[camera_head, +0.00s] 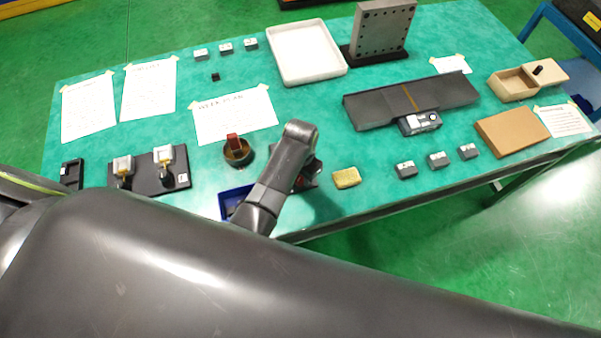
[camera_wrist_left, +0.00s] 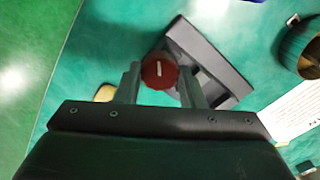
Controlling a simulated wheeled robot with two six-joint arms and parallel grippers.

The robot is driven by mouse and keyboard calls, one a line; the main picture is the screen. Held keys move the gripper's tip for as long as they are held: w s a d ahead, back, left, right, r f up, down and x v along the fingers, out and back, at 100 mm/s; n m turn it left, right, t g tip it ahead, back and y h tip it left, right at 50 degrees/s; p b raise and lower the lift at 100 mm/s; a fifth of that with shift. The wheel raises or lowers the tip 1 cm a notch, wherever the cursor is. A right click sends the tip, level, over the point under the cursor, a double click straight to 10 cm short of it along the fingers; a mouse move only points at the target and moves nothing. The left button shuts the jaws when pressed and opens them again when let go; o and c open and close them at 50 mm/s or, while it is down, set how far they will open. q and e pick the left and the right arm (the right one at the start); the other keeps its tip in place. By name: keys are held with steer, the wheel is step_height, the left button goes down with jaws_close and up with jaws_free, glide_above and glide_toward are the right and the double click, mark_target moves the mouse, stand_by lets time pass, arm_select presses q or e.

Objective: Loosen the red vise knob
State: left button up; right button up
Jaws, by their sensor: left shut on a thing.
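The red vise knob (camera_wrist_left: 160,74) is round, with a pale line on its face. My left gripper (camera_wrist_left: 160,80) is shut on it, with one finger on each side in the left wrist view. The dark grey vise (camera_wrist_left: 207,58) lies behind the knob, tilted in that view. In the head view, my left arm covers most of the vise (camera_head: 312,172), and a little red shows beside the arm. My right gripper is not in view.
A yellow sponge (camera_head: 346,178) lies right of the vise. A blue bin (camera_head: 228,203) is partly behind my arm. Two gauges stand on a black plate (camera_head: 148,185) farther left. The table's front edge is close.

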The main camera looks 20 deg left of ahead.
arm_select(q)
steer(key=n, duration=0.5)
steer(key=shift+n, duration=2.1)
steer(key=o, duration=1)
